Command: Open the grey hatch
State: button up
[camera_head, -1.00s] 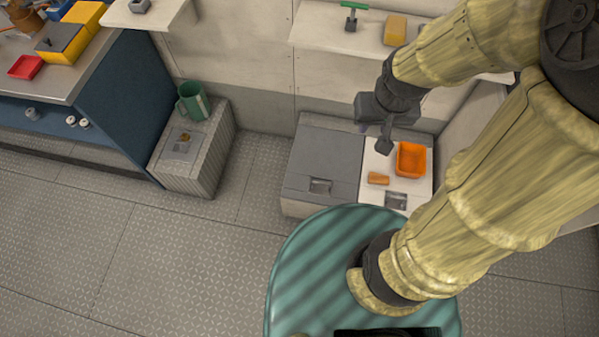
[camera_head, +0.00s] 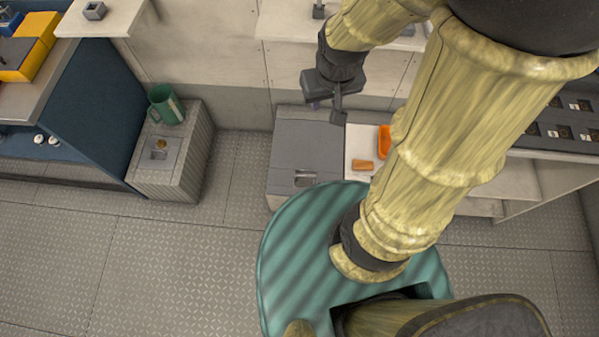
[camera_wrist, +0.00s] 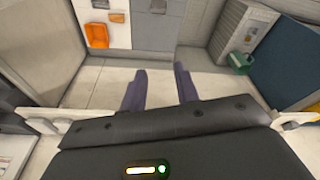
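The grey hatch (camera_head: 308,148) is the flat lid on the left of a low bench, with a recessed latch (camera_head: 305,178) near its front edge. It lies closed. In the wrist view the grey hatch (camera_wrist: 152,34) is at the top middle, with its latch (camera_wrist: 158,6) at the upper edge. My gripper (camera_head: 338,115) is above the back right of the hatch, apart from it. In the wrist view my gripper (camera_wrist: 160,68) has its two dark fingers spread with nothing between them.
A white lid (camera_head: 356,143) right of the hatch bears an orange tray (camera_head: 384,140) and a small orange block (camera_head: 362,165). A ribbed box (camera_head: 178,180) with a green mug (camera_head: 165,104) stands left. A shelf (camera_head: 280,22) overhangs behind. Floor at the left is free.

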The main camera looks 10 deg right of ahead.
jog(key=w+f+n+g+b, duration=0.1)
jog(key=w+f+n+b, duration=0.3)
jog(key=f+b, duration=1.1)
jog(key=w+f+n+g+b, duration=0.2)
jog(key=w+f+n+b, duration=0.3)
jog(key=f+b, duration=0.9)
jog(key=w+a+f+n+g+b, duration=0.1)
jog(key=w+f+n+b, duration=0.4)
jog(key=w+f+b, duration=0.4)
notch_tip(320, 180, down, 16)
jog(key=b, duration=0.6)
jog(key=shift+w+r+g+y+b, duration=0.2)
jog(key=shift+r+g+y+b, duration=0.05)
jog(key=shift+g+y+b, duration=0.1)
jog(key=s+f+b, duration=0.1)
jog(key=f+b, duration=0.2)
jog(key=f, duration=0.2)
jog(key=s+f+b, duration=0.1)
jog(key=f+b, duration=0.2)
jog(key=f, duration=0.3)
jog(key=s+a+f+b, duration=0.1)
jog(key=f+b, duration=0.2)
jog(key=f, duration=0.3)
jog(key=shift+s+f, duration=0.1)
jog(key=shift+s, duration=0.05)
